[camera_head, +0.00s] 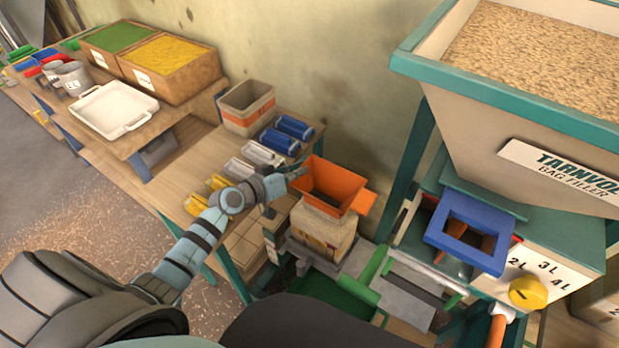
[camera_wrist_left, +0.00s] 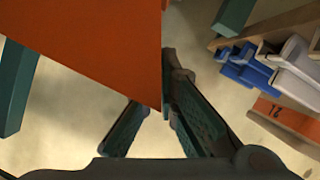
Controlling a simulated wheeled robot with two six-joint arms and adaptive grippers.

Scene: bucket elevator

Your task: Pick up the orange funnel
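The orange funnel (camera_head: 330,186) stands upright with a square open top, on a beige block-like bag (camera_head: 322,236) beside the bag filler. An orange tab juts from its right side. My left gripper (camera_head: 297,173) reaches in from the left and is at the funnel's left rim. In the left wrist view, the funnel's wall (camera_wrist_left: 110,45) runs between the two fingers of my left gripper (camera_wrist_left: 162,95). The right finger lies along its edge; the left fingertip is hidden behind it. The fingers look closed on the wall. My right gripper is not in view.
The bag filler (camera_head: 545,165) with its grain hopper and blue frame (camera_head: 472,233) stands at the right. A white tray (camera_head: 114,110) and crates (camera_head: 168,66) stand further back.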

